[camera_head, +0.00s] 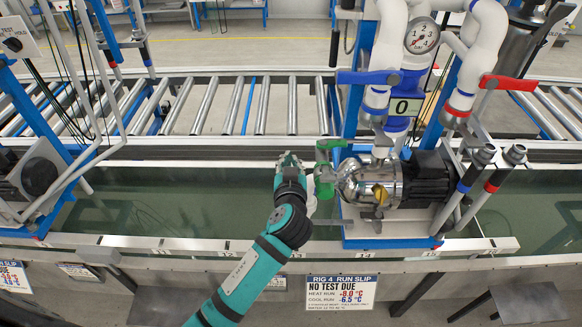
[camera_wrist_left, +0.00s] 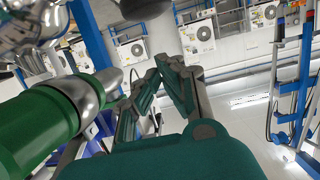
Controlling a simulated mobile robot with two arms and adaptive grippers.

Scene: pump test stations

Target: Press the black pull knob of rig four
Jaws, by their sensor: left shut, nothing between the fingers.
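Rig four is the pump station above the slip marked RIG 4 (camera_head: 340,292). Its silver pump (camera_head: 370,184) sits on a blue-edged base, with a green fitting (camera_head: 324,180) on its left side. I cannot pick out the black pull knob with certainty; a black handle-like piece (camera_head: 334,48) hangs at the upper left of the rig. My left gripper (camera_head: 289,158) is shut and empty, just left of the green fitting, over the trough. In the left wrist view my gripper's fingers (camera_wrist_left: 163,68) meet at the tips, and a large green cylinder (camera_wrist_left: 40,125) is close on the left.
A roller conveyor (camera_head: 205,106) runs behind the trough (camera_head: 150,200). Red (camera_head: 505,83) and blue (camera_head: 368,77) lever handles stick out from the rig's pipes. A black motor (camera_head: 428,178) adjoins the pump. Another rig's blue frame (camera_head: 38,125) stands at the left.

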